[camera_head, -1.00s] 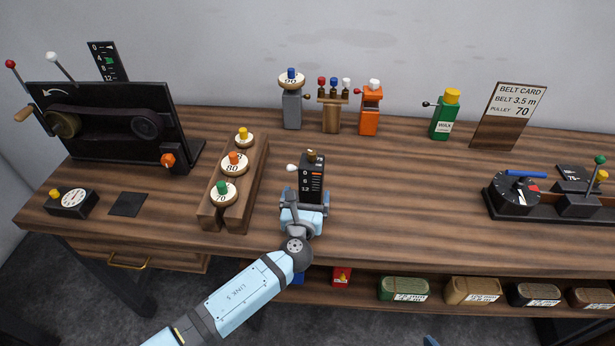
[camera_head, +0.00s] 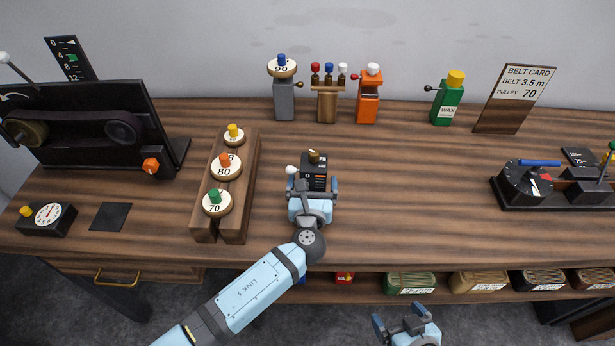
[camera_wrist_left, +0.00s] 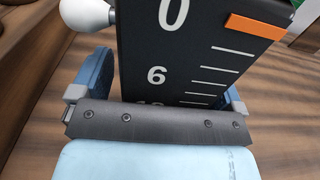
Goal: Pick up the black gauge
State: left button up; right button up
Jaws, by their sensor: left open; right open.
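The black gauge (camera_head: 316,172) is an upright black block with a white scale, an orange mark, a white side knob and a brass top. It stands on the bench right of the pulley rack. In the left wrist view the gauge (camera_wrist_left: 185,50) fills the space ahead, with 0 and 6 readable. My left gripper (camera_head: 313,187) is open, its blue fingers on either side of the gauge; contact cannot be told. It hides the gauge's lower part in the head view. My right gripper (camera_head: 397,316) is open and empty in front of the bench edge.
A wooden rack (camera_head: 237,190) with numbered pulleys stands close left of the gauge. A dial box (camera_head: 47,218) and a belt machine (camera_head: 95,130) are farther left. A grey post (camera_head: 285,100) and an orange device (camera_head: 368,98) stand behind. Bench right of the gauge is clear.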

pick_arm(q)
jog(key=shift+s+d+r, duration=0.15)
jog(key=shift+s+r, duration=0.05)
jog(key=shift+s, duration=0.05)
jog(key=shift+c, duration=0.9)
jog(key=c, duration=1.2)
jog(key=shift+o, duration=0.2)
pick_arm(e)
jog(key=shift+s+d+f, duration=0.15)
jog(key=shift+s+f, duration=0.05)
jog(key=shift+s, duration=0.1)
jog(key=shift+r, duration=0.1)
pick_arm(q)
jog(key=shift+w+r, duration=0.1)
jog(key=shift+r, duration=0.2)
notch_tip(320, 180, up, 19)
jog(key=shift+r+p, duration=0.2)
jog(key=shift+p, duration=0.9)
pick_arm(e)
notch_tip(320, 180, up, 2)
jog(key=shift+r, duration=0.1)
